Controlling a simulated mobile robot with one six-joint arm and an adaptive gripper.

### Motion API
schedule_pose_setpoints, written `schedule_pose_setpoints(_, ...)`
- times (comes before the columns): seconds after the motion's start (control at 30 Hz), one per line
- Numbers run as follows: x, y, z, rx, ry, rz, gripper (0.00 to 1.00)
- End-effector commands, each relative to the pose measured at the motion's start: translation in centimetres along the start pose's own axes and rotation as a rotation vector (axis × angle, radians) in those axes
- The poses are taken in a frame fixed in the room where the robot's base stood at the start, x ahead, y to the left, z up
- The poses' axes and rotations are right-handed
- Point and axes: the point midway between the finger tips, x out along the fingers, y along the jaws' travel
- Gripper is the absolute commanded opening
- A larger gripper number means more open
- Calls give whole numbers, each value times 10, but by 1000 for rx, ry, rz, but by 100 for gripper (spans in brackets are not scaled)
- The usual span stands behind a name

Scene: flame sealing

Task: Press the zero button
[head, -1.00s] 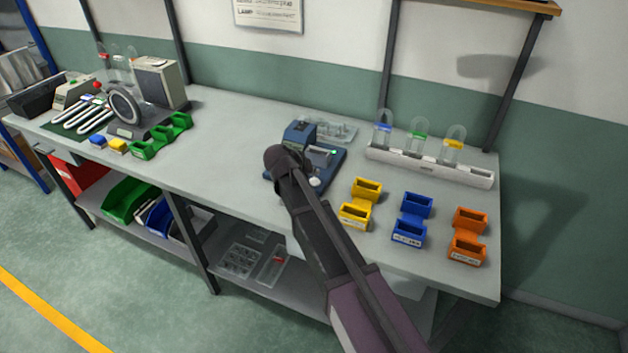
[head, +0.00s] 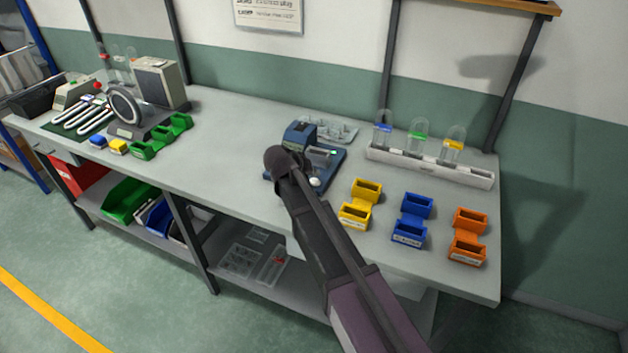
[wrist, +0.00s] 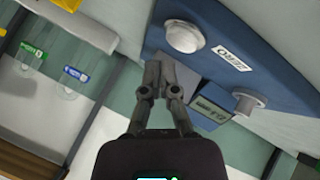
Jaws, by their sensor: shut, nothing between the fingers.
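The blue bench device (head: 330,172) stands on the table, partly hidden by my arm in the head view. In the wrist view, its blue top (wrist: 285,65) carries a white domed button (wrist: 184,36) beside a white label reading ZERO (wrist: 232,59). A second pale knob (wrist: 248,102) and a small display (wrist: 212,112) are also on it. My gripper (wrist: 161,68) is shut and empty, its fingertips close to the device's edge and below the domed button in the picture. They appear apart from the button. I cannot tell whether they touch the device. My arm hides the fingers in the head view.
Yellow (head: 357,213), blue (head: 409,232) and orange (head: 468,248) bins stand right of my arm. A white rack (head: 430,166) with capped clear tubes stands behind them. A clear tray (head: 340,130) lies behind the device. The table middle, left of the device, is clear.

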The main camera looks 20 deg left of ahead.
Motion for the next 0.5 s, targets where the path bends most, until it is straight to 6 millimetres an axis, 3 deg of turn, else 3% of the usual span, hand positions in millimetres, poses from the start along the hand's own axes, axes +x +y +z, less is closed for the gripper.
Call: schedule_pose_setpoints(0.5, 7, -4, 5, 0, 0, 0, 0)
